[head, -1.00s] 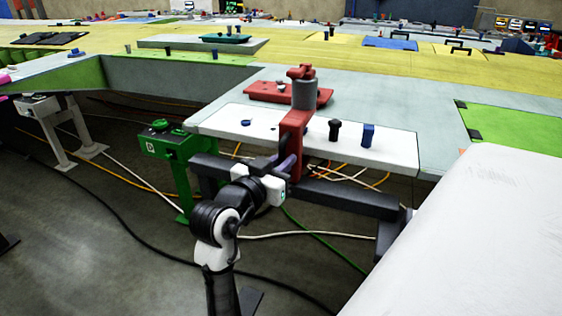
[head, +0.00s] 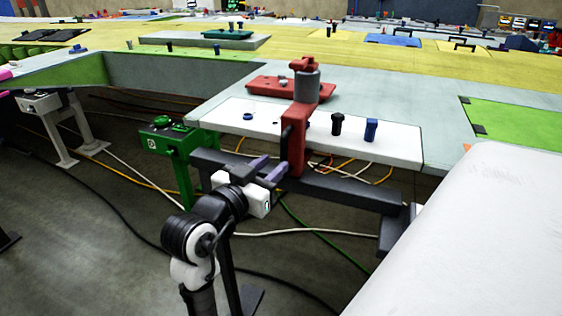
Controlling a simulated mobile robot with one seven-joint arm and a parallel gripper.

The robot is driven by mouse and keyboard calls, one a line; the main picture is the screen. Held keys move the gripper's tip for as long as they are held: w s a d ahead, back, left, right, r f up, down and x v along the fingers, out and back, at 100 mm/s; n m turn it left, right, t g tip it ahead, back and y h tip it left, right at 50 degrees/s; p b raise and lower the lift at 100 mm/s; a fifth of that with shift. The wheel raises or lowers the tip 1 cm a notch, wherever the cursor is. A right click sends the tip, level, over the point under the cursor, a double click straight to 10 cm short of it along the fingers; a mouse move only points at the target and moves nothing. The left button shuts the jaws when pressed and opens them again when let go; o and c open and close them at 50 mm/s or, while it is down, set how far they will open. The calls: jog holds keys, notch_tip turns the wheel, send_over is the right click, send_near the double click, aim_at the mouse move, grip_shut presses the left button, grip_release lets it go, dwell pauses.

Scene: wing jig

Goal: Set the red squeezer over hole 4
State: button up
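The red squeezer (head: 297,118) stands upright at the front edge of the white panel (head: 395,145), with a grey cylinder and red cap on top. Its body reaches down past the edge, and a dark handle shows on its left side. It stands between a blue ring (head: 248,116) and a black pin (head: 337,124). Hole numbers cannot be read, and the squeezer hides the panel spot behind it. My gripper (head: 268,171) is below and left of the squeezer. Its two purple fingers look apart with nothing between them, clear of the handle.
A blue pin (head: 371,130) stands right of the black one. A red plate (head: 280,88) lies behind the squeezer. A dark rail (head: 345,189) runs under the panel edge. A green stand (head: 170,140) is at left, a white surface (head: 470,235) at right. Cables lie on the floor.

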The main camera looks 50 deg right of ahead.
jog(key=s+a+b, duration=0.1)
jog(key=a+b, duration=0.5)
jog(key=a, duration=0.2)
jog(key=shift+s, duration=0.3)
